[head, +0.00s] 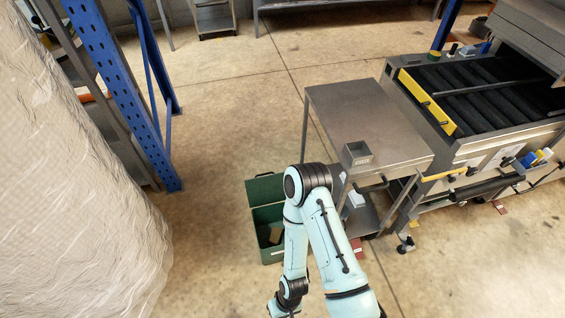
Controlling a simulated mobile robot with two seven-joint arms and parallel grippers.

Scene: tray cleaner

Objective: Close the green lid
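A green box (257,250) stands on the floor left of the metal table. Its green lid (265,190) is open, standing up at the far side of the box. Something pale lies inside the box; I cannot tell what it is. My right arm comes in from the bottom, bends beside the lid and folds back down, covering the right side of the box. Its wrist is near the bottom edge, and the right gripper is outside the picture. My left gripper is not in view.
A metal table (355,105) with a small metal tray (357,154) stands right of the box, close to my arm. A roller conveyor machine (475,95) is farther right. A wrapped pallet (75,190) and blue rack (120,90) stand left. The floor (215,215) left of the box is clear.

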